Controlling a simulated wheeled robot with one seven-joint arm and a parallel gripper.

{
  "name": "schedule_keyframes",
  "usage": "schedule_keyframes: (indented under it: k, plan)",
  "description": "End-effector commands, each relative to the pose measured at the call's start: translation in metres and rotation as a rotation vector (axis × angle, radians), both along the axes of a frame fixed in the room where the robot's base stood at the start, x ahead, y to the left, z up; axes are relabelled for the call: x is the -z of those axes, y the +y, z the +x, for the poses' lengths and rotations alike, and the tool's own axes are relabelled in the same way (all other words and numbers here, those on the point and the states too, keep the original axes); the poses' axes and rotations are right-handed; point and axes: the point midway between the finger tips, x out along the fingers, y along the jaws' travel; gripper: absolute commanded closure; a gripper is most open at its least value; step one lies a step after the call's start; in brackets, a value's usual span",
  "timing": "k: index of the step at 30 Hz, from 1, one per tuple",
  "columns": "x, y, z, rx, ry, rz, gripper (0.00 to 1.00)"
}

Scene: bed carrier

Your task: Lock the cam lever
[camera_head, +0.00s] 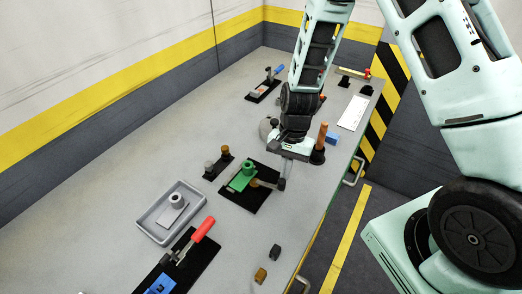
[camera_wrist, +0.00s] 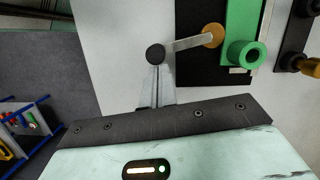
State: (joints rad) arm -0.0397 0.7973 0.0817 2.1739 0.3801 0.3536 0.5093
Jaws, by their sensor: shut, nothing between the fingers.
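The cam lever is a light grey bar (camera_wrist: 187,42) with an orange-brown pivot disc (camera_wrist: 212,35) and a dark round knob (camera_wrist: 156,54). Its pivot sits on a black plate (camera_head: 236,197) beside a green block (camera_head: 241,181) with a round hollow boss, and the bar reaches past the plate's edge. The green block also shows in the wrist view (camera_wrist: 240,25). My gripper (camera_head: 282,183) is shut and empty, pointing down at the lever's knob end. In the wrist view its fingertips (camera_wrist: 156,72) are right by the knob; contact cannot be told.
A grey tray (camera_head: 150,222) holding a part and a red-handled clamp (camera_head: 201,231) lie nearer on the bench. Two small pegs (camera_head: 225,152) stand left of the black plate. Behind my gripper are an orange-brown upright handle (camera_head: 322,135) and a blue block (camera_head: 332,139). The bench's right edge is close.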

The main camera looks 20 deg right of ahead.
Motion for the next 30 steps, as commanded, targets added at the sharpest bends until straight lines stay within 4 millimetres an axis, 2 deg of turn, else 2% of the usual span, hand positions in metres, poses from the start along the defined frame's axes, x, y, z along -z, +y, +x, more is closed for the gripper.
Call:
schedule_keyframes:
  k: [12, 30]
  plan:
    - [0.000, 0.007, -0.013, 0.190, -0.001, 0.001, 1.00]
    - [0.000, 0.008, -0.015, 0.217, 0.000, 0.000, 1.00]
